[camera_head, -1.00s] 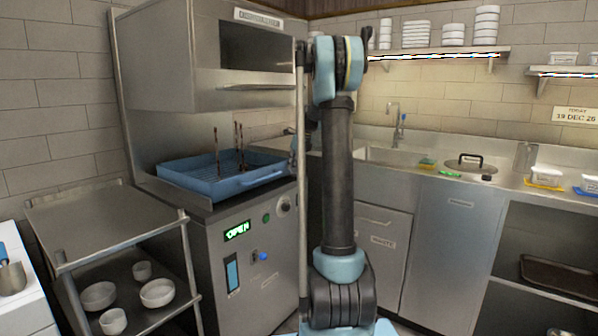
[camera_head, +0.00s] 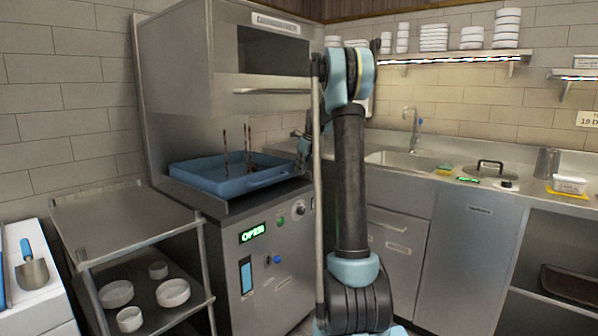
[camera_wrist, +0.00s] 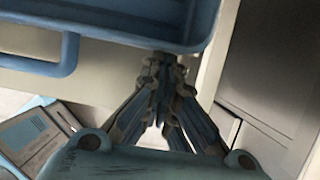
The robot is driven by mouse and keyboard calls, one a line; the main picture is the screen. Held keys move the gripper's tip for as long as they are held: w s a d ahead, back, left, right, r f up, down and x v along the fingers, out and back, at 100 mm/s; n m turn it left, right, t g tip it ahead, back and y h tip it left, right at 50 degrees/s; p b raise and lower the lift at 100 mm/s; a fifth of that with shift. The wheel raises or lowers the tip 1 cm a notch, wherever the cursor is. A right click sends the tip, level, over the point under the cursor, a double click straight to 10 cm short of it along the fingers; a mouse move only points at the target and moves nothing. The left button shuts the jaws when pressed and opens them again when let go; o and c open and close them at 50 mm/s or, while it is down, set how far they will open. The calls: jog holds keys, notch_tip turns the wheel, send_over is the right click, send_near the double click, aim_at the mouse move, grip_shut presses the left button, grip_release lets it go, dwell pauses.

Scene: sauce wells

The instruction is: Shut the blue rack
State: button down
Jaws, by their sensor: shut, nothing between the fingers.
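The blue rack (camera_head: 226,183) is a shallow tray on the deck of the steel dish machine (camera_head: 285,215), under its raised hood. Thin dark upright pieces stand in it, and a handle bar shows on its near side. In the wrist view, the rack (camera_wrist: 110,27) fills the top, with its handle loop at upper left. My gripper (camera_wrist: 163,62) is shut and empty, its tips close below the rack's edge; contact cannot be told. In the head view, my gripper (camera_head: 302,152) is small, near the rack's right end, partly hidden by my arm and a vertical bar.
The machine's display (camera_head: 253,233) reads OPEN. The hood (camera_head: 225,60) hangs above the rack, with a horizontal handle bar. A steel cart (camera_head: 120,222) with white bowls stands at left. A sink counter (camera_head: 440,172) with a lidded pan runs along the right.

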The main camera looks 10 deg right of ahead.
jog(key=shift+w+a+r, duration=0.1)
jog(key=shift+w+a, duration=0.05)
jog(key=s+d, duration=0.2)
jog(key=s, duration=0.1)
jog(key=shift+d, duration=0.35)
jog(key=v, duration=0.9)
jog(key=s+a+n, duration=0.2)
jog(key=s+n, duration=0.5)
jog(key=s, duration=0.9)
jog(key=s+f+n+h, duration=0.1)
jog(key=s+f+n, duration=0.6)
jog(key=s, duration=0.5)
jog(key=s+f+n+h, duration=0.1)
jog(key=s+f+n, duration=0.5)
jog(key=s, duration=0.6)
jog(key=s+a+f+n+g+h, duration=0.1)
jog(key=s+f+n, duration=0.6)
jog(key=s+f, duration=0.3)
jog(key=s, duration=0.3)
jog(key=shift+f+n, duration=0.15)
jog(key=shift+n, duration=0.15)
jog(key=shift+w, duration=0.1)
